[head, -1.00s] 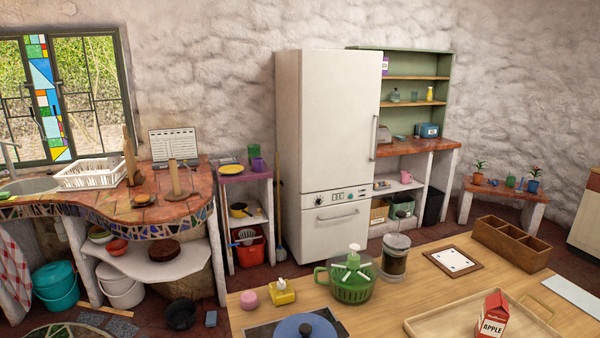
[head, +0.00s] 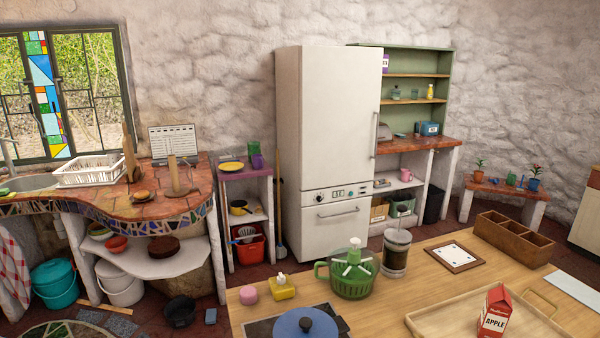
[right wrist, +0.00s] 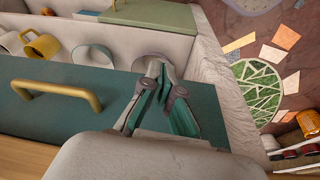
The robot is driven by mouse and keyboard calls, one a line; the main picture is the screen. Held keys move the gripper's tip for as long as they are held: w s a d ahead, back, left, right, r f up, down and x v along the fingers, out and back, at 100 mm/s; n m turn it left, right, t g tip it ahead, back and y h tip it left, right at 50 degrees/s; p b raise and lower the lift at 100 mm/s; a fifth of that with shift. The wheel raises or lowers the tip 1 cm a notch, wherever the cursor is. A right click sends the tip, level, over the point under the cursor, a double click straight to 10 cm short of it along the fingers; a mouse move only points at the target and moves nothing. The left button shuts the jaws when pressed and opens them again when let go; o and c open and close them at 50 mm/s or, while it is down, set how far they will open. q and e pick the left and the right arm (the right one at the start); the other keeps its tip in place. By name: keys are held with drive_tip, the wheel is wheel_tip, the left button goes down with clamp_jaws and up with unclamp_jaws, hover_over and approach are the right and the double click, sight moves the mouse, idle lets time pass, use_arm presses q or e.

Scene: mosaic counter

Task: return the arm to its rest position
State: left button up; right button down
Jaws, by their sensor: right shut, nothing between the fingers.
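My right gripper (right wrist: 162,88) shows in the right wrist view. Its fingers are together with nothing between them. It is over a teal drawer front (right wrist: 70,118), above and to the right of the brass-coloured handle (right wrist: 58,88), and not on the handle. Neither gripper nor arm shows in the head view. My left gripper is in no view.
In the right wrist view, mugs, including a yellow one (right wrist: 42,46), lie left of the gripper. A green mosaic disc (right wrist: 262,92) is on the floor at right.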

drive_tip(key=s+f+g+b, duration=0.1)
drive_tip(key=s+f+b, duration=0.15)
drive_tip(key=f, duration=0.85)
drive_tip(key=s+f+b, duration=0.1)
drive_tip(key=s+f, duration=0.3)
drive_tip(key=f, duration=0.6)
drive_tip(key=s+d+f+b, duration=0.1)
drive_tip(key=s+d+f, duration=0.2)
drive_tip(key=s+f, duration=0.9)
drive_tip(key=shift+s+d+f+g+b, duration=0.15)
drive_tip(key=shift+s+g+b, duration=0.25)
drive_tip(key=shift+s, duration=0.2)
